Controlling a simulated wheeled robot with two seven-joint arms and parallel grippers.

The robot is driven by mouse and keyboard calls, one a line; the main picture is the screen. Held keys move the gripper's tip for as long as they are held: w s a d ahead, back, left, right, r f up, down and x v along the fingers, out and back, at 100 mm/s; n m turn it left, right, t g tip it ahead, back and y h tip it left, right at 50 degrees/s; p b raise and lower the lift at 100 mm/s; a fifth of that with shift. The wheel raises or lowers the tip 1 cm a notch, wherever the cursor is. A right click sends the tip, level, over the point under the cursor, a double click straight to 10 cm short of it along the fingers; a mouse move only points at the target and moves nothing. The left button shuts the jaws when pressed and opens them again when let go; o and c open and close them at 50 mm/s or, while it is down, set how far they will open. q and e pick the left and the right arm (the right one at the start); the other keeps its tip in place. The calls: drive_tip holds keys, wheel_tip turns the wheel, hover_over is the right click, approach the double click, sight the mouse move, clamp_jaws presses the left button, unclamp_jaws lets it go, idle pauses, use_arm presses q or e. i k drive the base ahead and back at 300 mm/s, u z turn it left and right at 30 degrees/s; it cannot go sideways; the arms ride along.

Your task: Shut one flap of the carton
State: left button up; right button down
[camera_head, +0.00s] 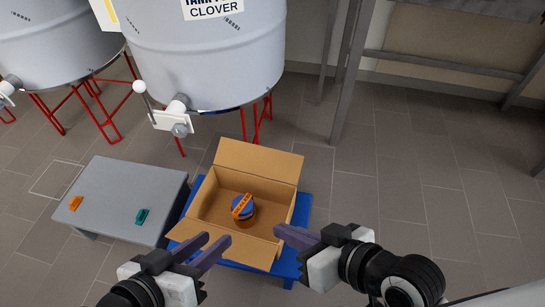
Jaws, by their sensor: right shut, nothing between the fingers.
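The brown cardboard carton (212,199) stands open in the middle of the view. Its back flap (258,160) stands up and leans outward. A flap at the left (186,230) and one at the front (250,249) spread outward. I cannot make out a separate flap on the right side. My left gripper (216,239) is open and empty, its purple fingers in front of the carton's front left corner. My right gripper (284,233) is shut and empty near the carton's front right corner. I cannot tell whether either touches the cardboard.
A blue and orange round item (242,206) lies inside the carton. The carton stands on a blue platform (303,207). A grey table (117,190) at left holds an orange block (75,203) and a green block (142,216). Grey tanks (215,55) stand behind. Floor at right is clear.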

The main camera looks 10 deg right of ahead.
sight(282, 166)
drive_tip(key=k, duration=0.5)
drive_tip(key=u, duration=4)
drive_tip(key=k, duration=2.1)
drive_tip(key=z, duration=1.5)
drive_tip(key=i, duration=0.55)
